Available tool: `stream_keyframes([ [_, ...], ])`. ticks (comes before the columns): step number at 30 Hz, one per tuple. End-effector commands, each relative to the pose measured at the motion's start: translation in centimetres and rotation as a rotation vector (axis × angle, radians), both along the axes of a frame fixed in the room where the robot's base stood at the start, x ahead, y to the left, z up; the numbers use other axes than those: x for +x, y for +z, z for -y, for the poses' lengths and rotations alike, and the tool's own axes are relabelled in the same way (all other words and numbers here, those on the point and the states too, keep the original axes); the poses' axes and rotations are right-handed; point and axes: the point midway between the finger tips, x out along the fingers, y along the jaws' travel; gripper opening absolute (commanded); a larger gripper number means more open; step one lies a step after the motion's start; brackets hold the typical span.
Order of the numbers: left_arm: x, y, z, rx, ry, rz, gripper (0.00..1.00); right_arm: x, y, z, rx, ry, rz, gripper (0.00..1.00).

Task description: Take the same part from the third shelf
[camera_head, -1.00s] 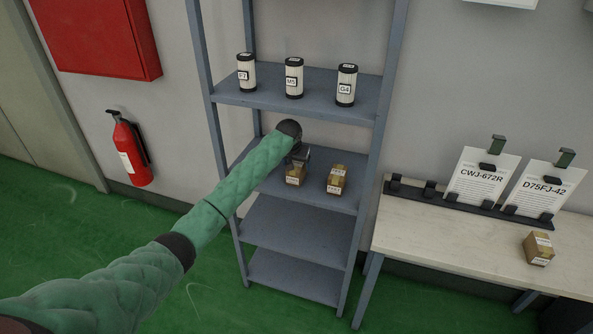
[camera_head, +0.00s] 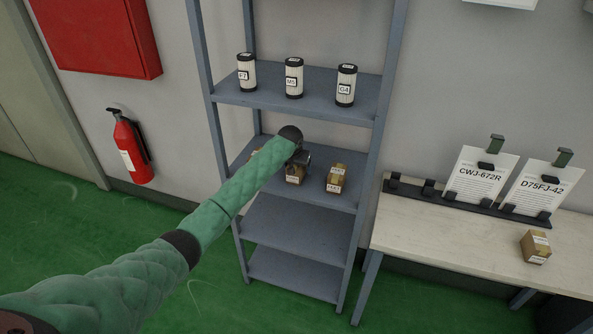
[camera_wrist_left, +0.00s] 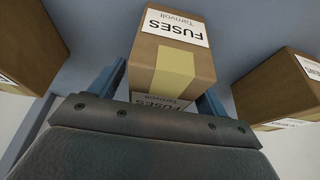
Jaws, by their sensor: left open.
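My left gripper (camera_head: 297,160) reaches onto the shelf below the canisters in the head view. In the left wrist view its open fingers (camera_wrist_left: 160,90) stand on either side of a brown box labelled FUSES Tarnvolt (camera_wrist_left: 172,62). The same box (camera_head: 296,176) shows partly behind the gripper in the head view. A second brown box (camera_head: 337,178) stands to its right on that shelf (camera_head: 315,196). A third box (camera_head: 254,153) is mostly hidden behind my arm, and it shows at the left in the left wrist view (camera_wrist_left: 30,45). My right gripper is out of view.
Several white-and-black canisters, such as the middle one (camera_head: 294,78), stand on the shelf above. A table (camera_head: 440,235) at the right holds a brown box (camera_head: 535,247) and two label cards (camera_head: 480,176). Lower shelves (camera_head: 300,230) are empty. A shelf post (camera_head: 371,150) stands right of the boxes.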

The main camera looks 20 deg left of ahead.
Motion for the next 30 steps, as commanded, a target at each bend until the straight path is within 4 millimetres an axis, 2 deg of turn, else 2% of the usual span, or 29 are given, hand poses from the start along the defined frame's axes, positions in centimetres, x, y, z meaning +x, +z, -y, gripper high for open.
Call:
stream_keyframes([
  [13, 0.0, -0.21, 0.01, 0.0, 0.0, 0.0, 0.74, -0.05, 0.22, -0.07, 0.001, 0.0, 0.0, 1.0],
  [21, 0.0, -0.19, 0.01, 0.0, 0.0, 0.0, 0.21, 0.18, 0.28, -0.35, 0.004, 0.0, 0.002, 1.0],
  [22, 0.0, -0.19, 0.01, 0.0, 0.0, 0.0, 0.17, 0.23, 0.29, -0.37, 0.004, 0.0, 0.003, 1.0],
  [30, 0.05, -0.08, 0.0, 0.0, 0.0, 0.002, 0.17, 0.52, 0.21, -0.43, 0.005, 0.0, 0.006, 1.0],
])
